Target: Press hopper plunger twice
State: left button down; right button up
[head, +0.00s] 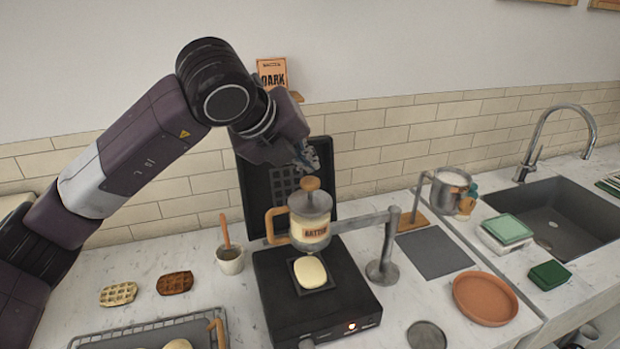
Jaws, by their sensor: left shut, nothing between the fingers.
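Pale batter (310,272) lies on the iron's lower plate beneath the hopper. My left gripper (308,160) is shut and empty, just above the knob. I cannot tell whether it touches the knob. The iron's raised lid (258,190) stands behind the gripper. My right gripper is not in view.
Two waffles (118,294) lie on the counter at left, near a cup with a wooden-handled tool (230,261). A wire rack (150,335) is at the front left. A metal pitcher (450,190), terracotta dish (485,298) and sink (555,220) are at right.

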aim_at(307, 181)
pick_arm(q)
jog(key=shift+r+p, duration=0.9)
jog(key=shift+r, duration=1.55)
